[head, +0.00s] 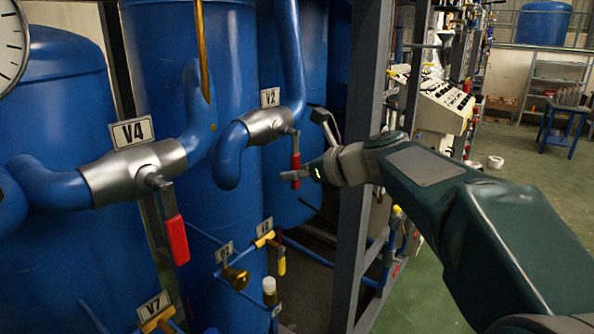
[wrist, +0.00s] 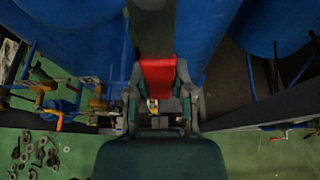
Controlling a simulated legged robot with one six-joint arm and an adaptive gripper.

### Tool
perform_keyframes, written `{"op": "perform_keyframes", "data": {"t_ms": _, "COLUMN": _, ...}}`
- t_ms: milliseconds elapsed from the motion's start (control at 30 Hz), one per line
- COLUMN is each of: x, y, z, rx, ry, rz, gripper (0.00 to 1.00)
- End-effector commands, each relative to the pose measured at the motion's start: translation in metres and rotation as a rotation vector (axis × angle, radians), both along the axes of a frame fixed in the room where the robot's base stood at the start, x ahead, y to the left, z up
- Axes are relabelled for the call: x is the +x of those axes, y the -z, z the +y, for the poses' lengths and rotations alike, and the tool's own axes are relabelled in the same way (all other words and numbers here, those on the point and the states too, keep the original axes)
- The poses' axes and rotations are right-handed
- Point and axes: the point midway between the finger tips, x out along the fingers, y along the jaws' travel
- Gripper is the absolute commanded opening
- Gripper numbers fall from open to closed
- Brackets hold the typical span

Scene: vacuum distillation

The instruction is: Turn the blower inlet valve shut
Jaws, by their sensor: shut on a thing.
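A metal valve labelled V2 (head: 262,126) sits on a blue pipe at the middle of the head view. Its red-sleeved lever (head: 296,166) hangs almost straight down from the valve body. My gripper (head: 302,145) reaches this lever from the right. In the wrist view, the red lever (wrist: 158,76) lies between the two fingers of my gripper (wrist: 159,88), which are shut on it. A larger valve labelled V4 (head: 135,168) stands at the left, with its own red lever (head: 175,238) hanging down, slightly tilted. No label in view names the blower inlet.
Large blue tanks (head: 190,80) stand close behind the valves. A grey steel post (head: 362,130) rises just beside my wrist. Smaller valves and thin blue pipes, including V7 (head: 153,306), sit below.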

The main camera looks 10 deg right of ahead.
Motion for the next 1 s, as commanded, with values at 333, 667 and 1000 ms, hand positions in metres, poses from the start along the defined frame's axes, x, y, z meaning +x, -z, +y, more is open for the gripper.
{"op": "perform_keyframes", "data": {"t_ms": 333, "x": -0.0022, "y": 0.0069, "z": 0.0017, "rx": 0.021, "ry": -0.003, "rz": 0.039, "gripper": 0.0}}
{"op": "perform_keyframes", "data": {"t_ms": 667, "x": -0.0024, "y": 0.0068, "z": 0.0029, "rx": 0.019, "ry": -0.004, "rz": 0.038, "gripper": 0.65}}
{"op": "perform_keyframes", "data": {"t_ms": 1000, "x": -0.0022, "y": 0.0029, "z": 0.0029, "rx": 0.021, "ry": -0.002, "rz": 0.029, "gripper": 0.66}}
